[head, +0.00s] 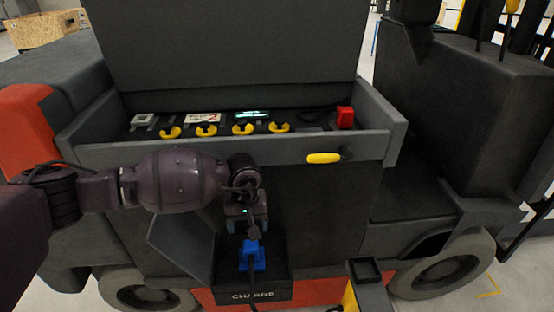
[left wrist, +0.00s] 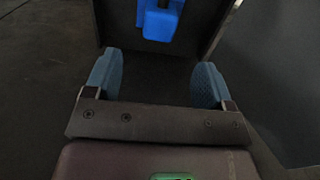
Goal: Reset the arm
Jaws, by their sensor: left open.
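My left arm comes in from the left in the head view, across the front of the vehicle. My left gripper (head: 247,226) is open and empty, above the blue connector (head: 252,256). The connector sits in a dark open box marked CHARGE (head: 270,292), with a dark cable below it. In the left wrist view the two blue finger pads (left wrist: 155,80) stand wide apart with nothing between them. The blue connector (left wrist: 162,22) shows ahead of them, apart from the pads and cut off by the top edge. My right gripper is not in view.
A control panel tray (head: 230,152) with several yellow knobs and a red block (head: 345,117) is above the arm. A yellow handle (head: 323,158) is on its front edge. A black and yellow post (head: 365,275) stands at lower right. Wheels flank the box.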

